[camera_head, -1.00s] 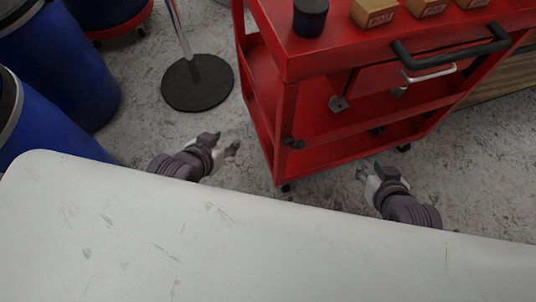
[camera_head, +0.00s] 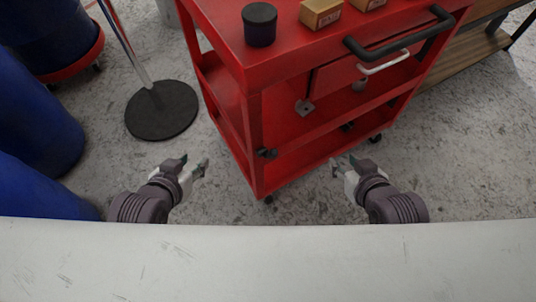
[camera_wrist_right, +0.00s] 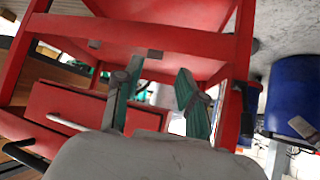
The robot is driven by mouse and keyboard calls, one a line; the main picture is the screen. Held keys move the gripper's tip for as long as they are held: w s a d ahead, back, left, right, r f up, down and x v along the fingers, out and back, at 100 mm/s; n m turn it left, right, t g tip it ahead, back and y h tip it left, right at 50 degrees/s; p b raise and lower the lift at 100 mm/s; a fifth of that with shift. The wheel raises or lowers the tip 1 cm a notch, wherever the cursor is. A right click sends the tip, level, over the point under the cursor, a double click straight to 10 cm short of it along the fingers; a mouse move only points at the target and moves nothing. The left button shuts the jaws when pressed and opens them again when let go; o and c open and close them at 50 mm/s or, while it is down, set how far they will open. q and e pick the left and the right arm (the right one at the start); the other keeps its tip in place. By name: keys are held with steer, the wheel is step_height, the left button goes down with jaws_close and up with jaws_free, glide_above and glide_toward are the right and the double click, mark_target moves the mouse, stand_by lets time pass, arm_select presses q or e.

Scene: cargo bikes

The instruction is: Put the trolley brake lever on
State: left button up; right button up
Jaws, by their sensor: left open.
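The red trolley (camera_head: 256,99) stands ahead, its near corner post between my two grippers. A dark knob-like part (camera_head: 267,153) sits low on that post. Small grey brackets (camera_head: 304,107) show under the drawer; I cannot tell which part is the brake lever. My left gripper (camera_head: 194,163) is open and empty, left of the trolley and apart from it. My right gripper (camera_head: 342,164) is open and empty, just in front of the trolley's lower shelf. In the right wrist view its green-padded fingers (camera_wrist_right: 160,82) are apart, with red trolley frame beyond them.
A black round base with a post (camera_head: 162,110) stands left of the trolley. Blue barrels (camera_head: 35,100) fill the far left. A black cup (camera_head: 260,24) and small boxes (camera_head: 321,13) sit on the trolley top. A wooden shelf (camera_head: 460,61) is at right. Floor around the grippers is clear.

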arm_select(q)
steer(key=shift+d+f, duration=0.1)
steer(key=shift+d, duration=0.05)
steer(key=shift+c, duration=1.4)
steer(key=d, duration=0.1)
steer(key=d+n+t+h+b, duration=0.1)
steer(key=f+n+t, duration=0.1)
steer(key=shift+w+d, duration=0.4)
jaws_close()
steer(key=s+d+r+n+t+h+b, duration=0.2)
steer(key=s+d+n+t, duration=0.4)
steer(key=n, duration=0.6)
steer(key=shift+s+d+t+h+b, duration=0.25)
steer(key=shift+s+t+h+b, duration=0.3)
steer(key=shift+t+b, duration=0.55)
arm_select(e)
steer(key=w+a+r+t+y, duration=0.2)
steer(key=r+t, duration=0.4)
steer(key=r, duration=0.3)
steer(key=w+a+r+t+y, duration=0.2)
steer(key=r+t, duration=0.5)
steer(key=r, duration=0.3)
steer(key=shift+n, duration=0.3)
